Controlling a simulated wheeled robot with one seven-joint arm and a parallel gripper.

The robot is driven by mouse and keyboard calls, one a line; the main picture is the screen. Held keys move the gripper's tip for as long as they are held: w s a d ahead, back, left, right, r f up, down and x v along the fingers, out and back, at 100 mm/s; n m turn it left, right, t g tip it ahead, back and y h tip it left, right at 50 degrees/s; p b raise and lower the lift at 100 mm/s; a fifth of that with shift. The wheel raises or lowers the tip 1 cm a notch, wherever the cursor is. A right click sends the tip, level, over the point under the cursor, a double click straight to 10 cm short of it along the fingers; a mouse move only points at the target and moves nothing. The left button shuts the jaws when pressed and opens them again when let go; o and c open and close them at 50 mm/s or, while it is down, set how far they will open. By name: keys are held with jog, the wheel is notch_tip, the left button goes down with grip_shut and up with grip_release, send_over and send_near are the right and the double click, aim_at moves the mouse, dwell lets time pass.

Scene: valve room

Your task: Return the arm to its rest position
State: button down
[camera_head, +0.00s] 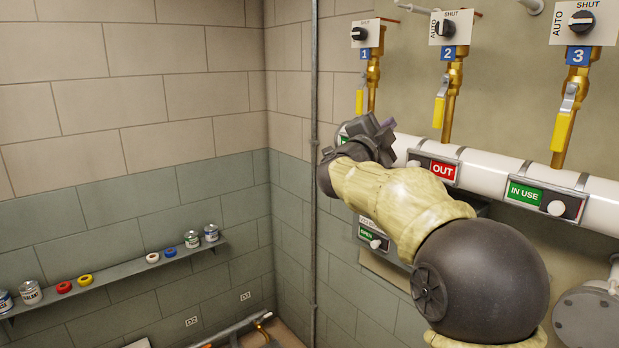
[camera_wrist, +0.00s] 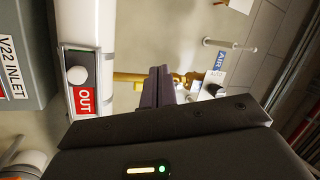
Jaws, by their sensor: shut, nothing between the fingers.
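My arm reaches from the lower right toward the wall in the head view. My gripper (camera_head: 376,128) is raised in front of the white pipe (camera_head: 487,170), near the valve marked 1. In the wrist view my gripper (camera_wrist: 163,72) shows its dark fingers together, with nothing between them. A red OUT sign (camera_wrist: 85,101) on the pipe is left of the fingers, and a brass valve pipe (camera_wrist: 127,77) is behind them. I cannot tell whether the gripper touches the pipe.
Yellow-handled valves 1 (camera_head: 359,103), 2 (camera_head: 439,112) and 3 (camera_head: 562,131) hang above the pipe under selector knobs. The green IN USE sign (camera_head: 525,193) is right of OUT. A shelf (camera_head: 125,270) with cans and tape rolls lines the left wall. Space between shelf and arm looks free.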

jog(key=s+a+f+n+g+y, duration=0.3)
jog(key=f+n+y, duration=0.4)
jog(key=f, duration=0.6)
jog(key=s+a+f+n+g+y, duration=0.1)
jog(key=s+a+f+n+y, duration=0.25)
jog(key=f+n+y, duration=0.6)
jog(key=s+d+f+n+g+h, duration=0.1)
jog(key=s+f+g, duration=0.4)
jog(key=s+f, duration=0.5)
jog(key=s+d+f+n+g+h, duration=0.2)
jog(key=s+f+g, duration=0.3)
jog(key=s+f, duration=0.6)
jog(key=s+d, duration=0.1)
jog(key=s, duration=0.4)
jog(key=shift+s+d+f+h, duration=0.2)
jog(key=shift+s+d+h, duration=0.05)
jog(key=shift+h, duration=0.1)
